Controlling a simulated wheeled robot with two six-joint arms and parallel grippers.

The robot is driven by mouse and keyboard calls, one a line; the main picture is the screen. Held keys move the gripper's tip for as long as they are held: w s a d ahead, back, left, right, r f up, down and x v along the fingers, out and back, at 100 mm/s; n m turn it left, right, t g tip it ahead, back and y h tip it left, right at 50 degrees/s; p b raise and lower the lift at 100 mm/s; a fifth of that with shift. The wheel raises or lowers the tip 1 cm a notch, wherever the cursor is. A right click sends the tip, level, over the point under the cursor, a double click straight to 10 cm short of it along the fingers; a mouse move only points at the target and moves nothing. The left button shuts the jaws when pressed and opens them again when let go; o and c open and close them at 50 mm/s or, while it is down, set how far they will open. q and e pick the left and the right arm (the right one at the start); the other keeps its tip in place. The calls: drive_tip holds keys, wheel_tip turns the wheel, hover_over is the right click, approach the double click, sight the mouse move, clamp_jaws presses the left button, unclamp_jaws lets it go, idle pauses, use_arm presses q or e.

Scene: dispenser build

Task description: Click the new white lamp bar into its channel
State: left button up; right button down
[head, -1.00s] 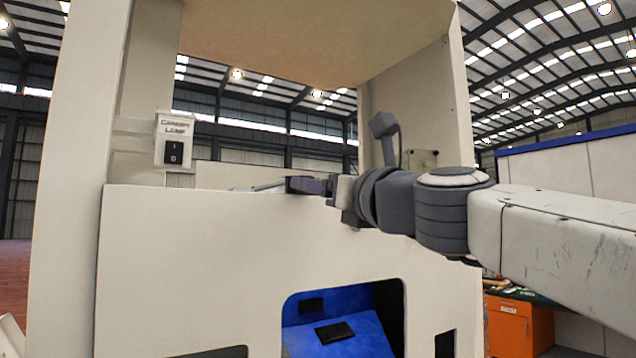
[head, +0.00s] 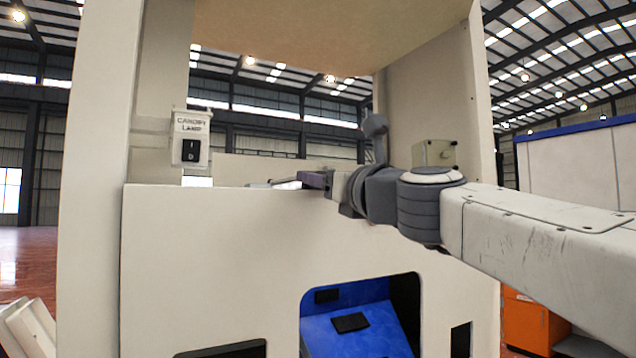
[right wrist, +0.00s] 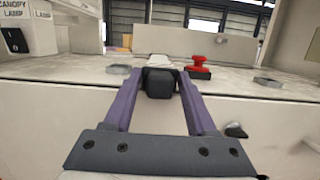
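A pale bar that looks like the white lamp bar (right wrist: 158,60) runs forward from between the purple fingers in the right wrist view. A black block (right wrist: 160,84), apparently its near end, faces the camera. My right gripper (right wrist: 162,75) appears shut on the bar, one finger along each side. In the head view the right gripper (head: 312,180) reaches in from the right over the front panel's top edge, and a thin strip of the bar (head: 285,185) shows left of it. Its far end and the channel cannot be made out. My left gripper is not in view.
A canopy lamp switch box (head: 190,148) is on the left post. A beige canopy (head: 320,30) hangs overhead. A red knob (right wrist: 198,70) and grey rings (right wrist: 118,70) are on the counter near the bar. The front panel (head: 220,260) stands below the arm.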

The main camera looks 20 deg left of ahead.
drive_tip(key=shift+r+p, duration=1.55)
drive_tip(key=shift+r, duration=0.05)
drive_tip(key=r+b+v, duration=0.1)
drive_tip(key=v, duration=0.5)
